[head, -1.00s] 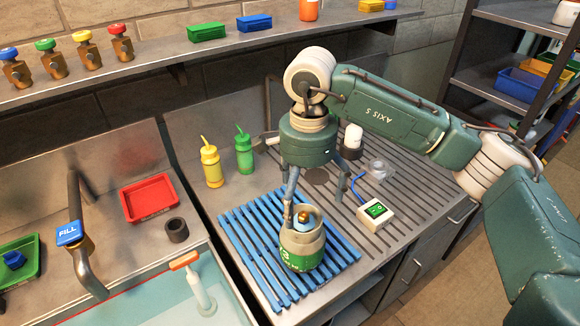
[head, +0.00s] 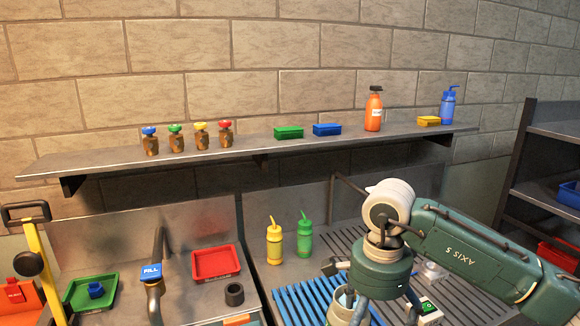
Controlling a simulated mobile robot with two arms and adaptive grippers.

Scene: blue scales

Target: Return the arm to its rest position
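My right arm comes in from the right, and its green and cream wrist hangs over the drainboard. My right gripper (head: 386,312) points down at the bottom edge. Its fingers show only in part and the fingertips are cut off, so its opening cannot be judged. The pale canister (head: 341,303) stands on the blue slatted rack (head: 297,300), just left of the gripper. Only its upper part shows, and one finger overlaps its right side, so I cannot tell whether they touch. My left gripper is not in view.
A yellow bottle (head: 274,243) and a green bottle (head: 305,236) stand behind the rack. The wall shelf (head: 262,152) above holds valves, small boxes and bottles. A white device (head: 429,312) is right of the gripper. The sink tap (head: 155,270) and red tray (head: 215,263) are left.

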